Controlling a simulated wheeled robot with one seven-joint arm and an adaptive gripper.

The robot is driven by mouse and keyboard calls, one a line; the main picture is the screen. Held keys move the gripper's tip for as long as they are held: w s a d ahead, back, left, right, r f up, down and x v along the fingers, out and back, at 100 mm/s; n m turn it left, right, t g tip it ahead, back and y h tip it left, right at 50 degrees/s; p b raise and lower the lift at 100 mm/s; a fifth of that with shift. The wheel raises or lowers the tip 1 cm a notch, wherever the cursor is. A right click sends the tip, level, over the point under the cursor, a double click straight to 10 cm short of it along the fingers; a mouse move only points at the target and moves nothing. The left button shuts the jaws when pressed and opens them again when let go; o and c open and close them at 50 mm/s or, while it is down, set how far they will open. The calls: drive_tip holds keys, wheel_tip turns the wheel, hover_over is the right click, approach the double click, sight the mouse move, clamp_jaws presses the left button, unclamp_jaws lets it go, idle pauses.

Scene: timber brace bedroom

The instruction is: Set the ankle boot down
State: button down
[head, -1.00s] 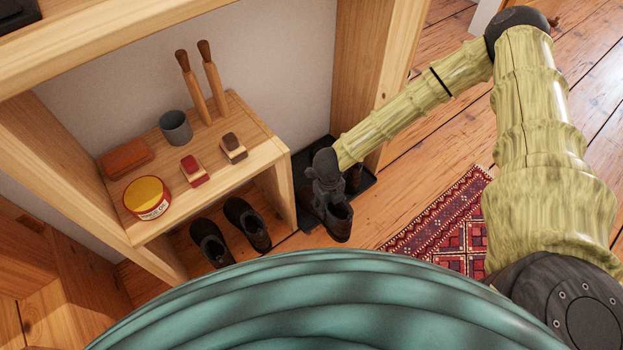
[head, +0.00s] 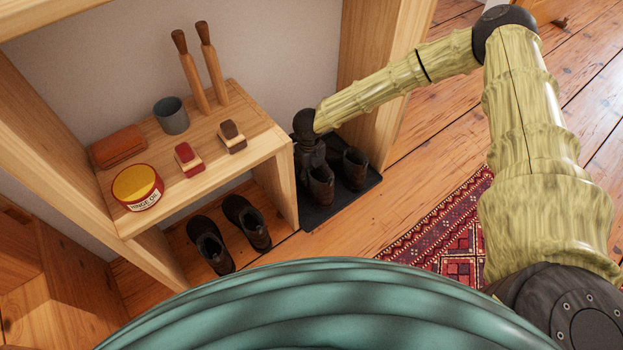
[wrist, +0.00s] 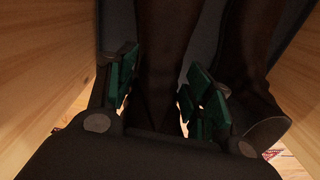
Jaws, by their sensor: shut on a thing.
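The dark ankle boot (head: 321,190) is at the left part of the black tray (head: 316,218) on the floor, roughly upright. My gripper (head: 311,155) is shut on it from above and behind, and hides part of it. I cannot tell whether its sole touches the tray. In the wrist view the boot (wrist: 165,45) runs between the green-padded fingers of my gripper (wrist: 160,95). A matching dark boot (head: 355,167) stands on the tray just to the right, close beside it; it also shows in the wrist view (wrist: 245,60).
A wooden bench (head: 240,160) stands left of the tray, bearing a tin, a cup, brushes and a brown block. A pair of dark shoes (head: 228,237) is on the floor by it. A wooden post (head: 376,75) rises behind the tray. A red rug (head: 440,235) lies to the right.

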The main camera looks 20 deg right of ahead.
wheel_tip(320, 180, down, 4)
drive_tip(key=shift+r+b, duration=0.2)
drive_tip(key=shift+b, duration=0.95)
drive_tip(key=c, duration=0.6)
unclamp_jaws()
wheel_tip(320, 180, up, 12)
drive_tip(key=p, duration=0.5)
drive_tip(key=shift+a+p, duration=0.15)
drive_tip(key=shift+p, duration=0.25)
